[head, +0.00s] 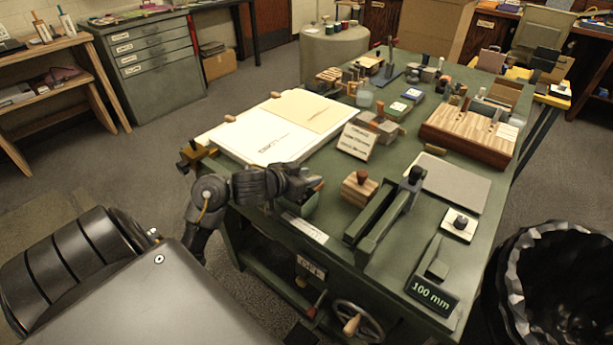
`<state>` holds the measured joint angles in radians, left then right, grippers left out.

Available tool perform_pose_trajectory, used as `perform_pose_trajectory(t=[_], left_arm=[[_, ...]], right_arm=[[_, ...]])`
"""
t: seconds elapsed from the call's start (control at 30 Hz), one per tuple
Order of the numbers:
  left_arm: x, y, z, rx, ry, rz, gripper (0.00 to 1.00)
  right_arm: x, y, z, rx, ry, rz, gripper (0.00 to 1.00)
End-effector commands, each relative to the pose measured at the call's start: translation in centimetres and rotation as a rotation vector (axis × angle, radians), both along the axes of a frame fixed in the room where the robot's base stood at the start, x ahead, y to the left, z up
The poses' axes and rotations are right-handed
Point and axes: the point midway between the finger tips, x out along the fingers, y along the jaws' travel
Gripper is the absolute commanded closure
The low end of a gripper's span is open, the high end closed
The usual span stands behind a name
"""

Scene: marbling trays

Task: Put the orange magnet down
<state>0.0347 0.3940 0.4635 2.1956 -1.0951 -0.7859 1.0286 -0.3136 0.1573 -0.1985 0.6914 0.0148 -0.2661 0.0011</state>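My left gripper (307,187) is over the front edge of the green table, pointing right. A small orange-brown piece (317,183) shows right at its fingertips. It may be the orange magnet, but it is too small and too covered by the gripper to be sure. I cannot see whether the fingers are closed on it. Below the gripper is a green open box (305,206), partly covered. Two small orange-brown pieces lie on the pale sheets, one at the left (229,119) and one at the far edge (275,94). My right gripper is not in view.
Pale sheets (240,135) cover the table's left part. A wooden block with a knob (359,188), a green long-armed tool (388,212), a grey plate (452,183) and a "100 mm" display (433,295) stand to the right. A small lettered sign (357,142) stands behind the gripper.

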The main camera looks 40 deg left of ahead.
Motion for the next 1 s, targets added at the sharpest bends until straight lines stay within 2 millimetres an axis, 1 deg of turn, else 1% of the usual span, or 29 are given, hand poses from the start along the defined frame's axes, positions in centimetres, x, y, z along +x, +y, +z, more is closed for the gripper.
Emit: perform_pose_trajectory(t=[0.03,0.33,0.43,0.53,0.67,0.8,1.0], left_arm=[[-0.4,-0.7,-1.3,0.004,0.028,-0.019,0.56],[-0.3,-0.8,-1.4,0.002,0.029,-0.022,0.56],[-0.3,-0.8,-1.0,0.002,0.027,-0.022,0.56],[-0.3,-0.7,0.3,0.003,0.025,-0.02,0.56],[-2.7,-0.3,1.4,0.008,0.027,-0.019,0.56],[-5.6,0.2,2.9,0.01,0.026,-0.015,0.56],[-9.0,0.6,4.7,0.006,0.021,-0.014,0.56]], right_arm=[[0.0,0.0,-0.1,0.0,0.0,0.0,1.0],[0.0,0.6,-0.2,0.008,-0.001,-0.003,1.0],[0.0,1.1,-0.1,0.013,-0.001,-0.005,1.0],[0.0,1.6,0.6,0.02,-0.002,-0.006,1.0],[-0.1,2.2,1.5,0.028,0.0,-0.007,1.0],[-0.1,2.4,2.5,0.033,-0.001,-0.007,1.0],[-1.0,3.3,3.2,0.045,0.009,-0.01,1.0]])
